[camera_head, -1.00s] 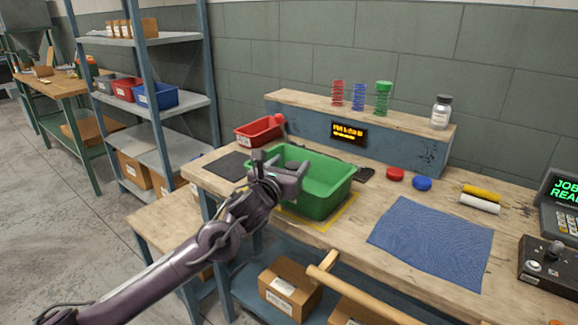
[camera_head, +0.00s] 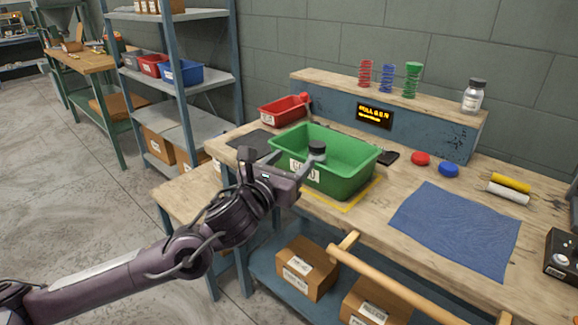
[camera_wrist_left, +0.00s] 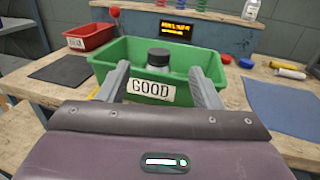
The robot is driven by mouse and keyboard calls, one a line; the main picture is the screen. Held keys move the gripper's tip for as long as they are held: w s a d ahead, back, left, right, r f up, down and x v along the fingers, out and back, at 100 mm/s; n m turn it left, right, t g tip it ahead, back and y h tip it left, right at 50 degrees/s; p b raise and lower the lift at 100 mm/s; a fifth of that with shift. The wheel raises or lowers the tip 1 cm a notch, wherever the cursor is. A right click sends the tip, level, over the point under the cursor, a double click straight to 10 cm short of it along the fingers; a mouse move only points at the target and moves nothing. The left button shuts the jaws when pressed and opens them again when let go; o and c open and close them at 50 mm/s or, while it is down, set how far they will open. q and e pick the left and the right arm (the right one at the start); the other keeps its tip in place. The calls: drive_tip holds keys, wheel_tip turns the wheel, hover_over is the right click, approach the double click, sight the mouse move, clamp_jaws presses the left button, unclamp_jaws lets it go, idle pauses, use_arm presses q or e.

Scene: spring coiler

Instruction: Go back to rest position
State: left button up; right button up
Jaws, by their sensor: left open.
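My left gripper (camera_head: 281,157) is open, with its two fingers spread at the near left side of the green bin (camera_head: 353,183). In the left wrist view the open fingers (camera_wrist_left: 160,68) point at the bin's front wall (camera_wrist_left: 184,93), which carries a GOOD label. A jar with a dark lid (camera_wrist_left: 158,57) stands inside the bin, beyond the fingertips; its lower part is hidden by the bin wall. Its lid (camera_head: 317,146) also shows in the head view beside a fingertip. Nothing shows between the fingers. My right gripper is not in view.
The workbench holds a red bin (camera_head: 284,110), a blue cloth (camera_head: 455,225), red (camera_head: 420,158) and blue (camera_head: 449,170) caps and rollers. A raised shelf (camera_head: 330,88) carries springs and a jar (camera_head: 473,97). Blue shelving (camera_head: 180,75) stands left. The floor at left is clear.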

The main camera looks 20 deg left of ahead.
use_arm(q)
drive_tip(key=shift+s, duration=0.1)
idle(0.4)
